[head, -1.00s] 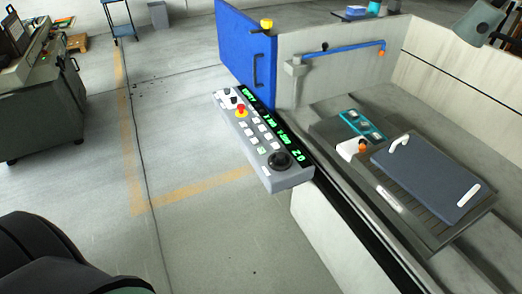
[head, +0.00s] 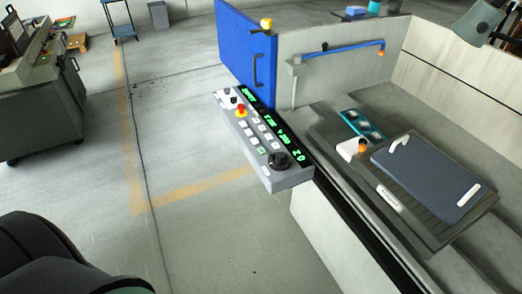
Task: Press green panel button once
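A grey control panel (head: 289,181) sticks out from the front of the machine, in the middle of the head view. It carries several small pale square buttons, a red mushroom button (head: 241,110) on a yellow base and a black round knob (head: 279,160). One small button with a green tint (head: 262,151) sits near the knob. A dark strip display with green characters (head: 283,135) runs along the panel's right side; its text is too small to read surely. Neither gripper is in view, and nothing covers the panel.
A blue door (head: 243,45) with a handle stands behind the panel. The machine's tank on the right holds a dark blue-grey plate (head: 427,178) and a small orange-topped part (head: 362,146). A grey cabinet (head: 45,115) stands at left. The floor before the panel is clear.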

